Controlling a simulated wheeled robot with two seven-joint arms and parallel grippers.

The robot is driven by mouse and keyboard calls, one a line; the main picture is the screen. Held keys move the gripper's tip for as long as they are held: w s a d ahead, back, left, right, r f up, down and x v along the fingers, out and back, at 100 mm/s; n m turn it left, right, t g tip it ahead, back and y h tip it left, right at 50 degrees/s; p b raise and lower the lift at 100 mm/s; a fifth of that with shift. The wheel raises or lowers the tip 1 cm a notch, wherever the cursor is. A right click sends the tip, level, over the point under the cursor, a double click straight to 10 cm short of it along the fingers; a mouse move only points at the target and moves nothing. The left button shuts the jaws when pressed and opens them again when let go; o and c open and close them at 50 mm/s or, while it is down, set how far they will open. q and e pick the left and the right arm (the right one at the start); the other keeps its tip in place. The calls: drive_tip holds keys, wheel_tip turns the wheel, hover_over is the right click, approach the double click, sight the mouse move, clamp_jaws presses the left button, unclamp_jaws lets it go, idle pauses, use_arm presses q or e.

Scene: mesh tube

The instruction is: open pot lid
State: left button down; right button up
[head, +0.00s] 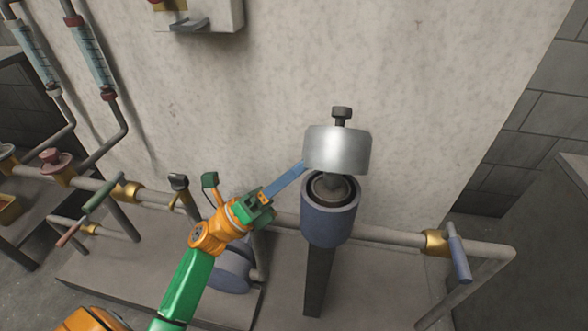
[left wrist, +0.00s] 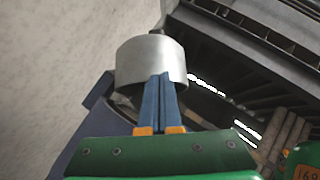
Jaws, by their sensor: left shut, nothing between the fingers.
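The silver lid (head: 336,148) with a dark knob stands raised above the blue-grey cylindrical pot (head: 328,225). A gap shows between them, with the pot's dark round opening and a central stem in it. My left gripper (head: 302,167) comes from the lower left with its blue fingers shut and empty. Their tips are at the lid's lower left edge; I cannot tell whether they touch it. In the left wrist view the shut fingers (left wrist: 162,80) overlap the front of the lid (left wrist: 145,60). My right gripper is not in view.
A horizontal pipe (head: 390,233) runs behind the pot, with a blue-handled valve (head: 458,255) at the right. A green-handled valve (head: 102,200) and gauge tubes (head: 92,55) are at the left. A pale wall (head: 430,90) stands close behind the lid.

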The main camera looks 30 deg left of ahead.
sight(340, 122)
use_arm(q)
drive_tip(key=x, duration=0.4)
drive_tip(key=shift+w+d+r+p, duration=0.15)
drive_tip(key=shift+w+d+p, duration=0.1)
drive_tip(key=shift+p, duration=0.05)
